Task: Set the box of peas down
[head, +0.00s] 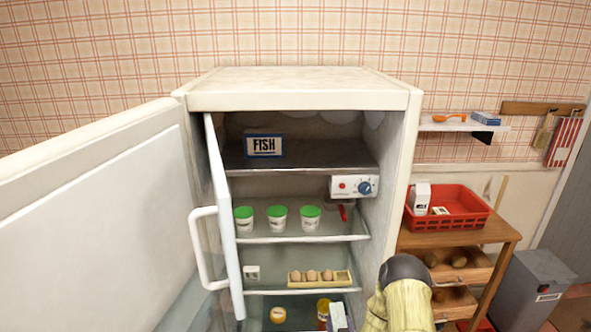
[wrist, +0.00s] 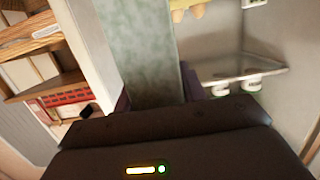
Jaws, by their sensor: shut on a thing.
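In the wrist view a flat, pale grey-green box (wrist: 138,50) stands out from between the dark fingers of my gripper (wrist: 158,98). I take it to be the box of peas; no label shows on this face. My gripper is shut on it. In the head view my arm, in a yellowish sleeve, reaches in from the bottom right in front of the open fridge (head: 305,101). A small pale and purple shape shows at the bottom edge there; I cannot tell whether it is gripper or box.
A blue-and-white FISH box (head: 264,146) stands on the top shelf, with free room to its right. Below are three green-lidded tubs (head: 277,218) and an egg tray (head: 319,278). The inner door (head: 222,200) hangs open. A red crate (head: 447,211) sits on the right-hand table (head: 460,238).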

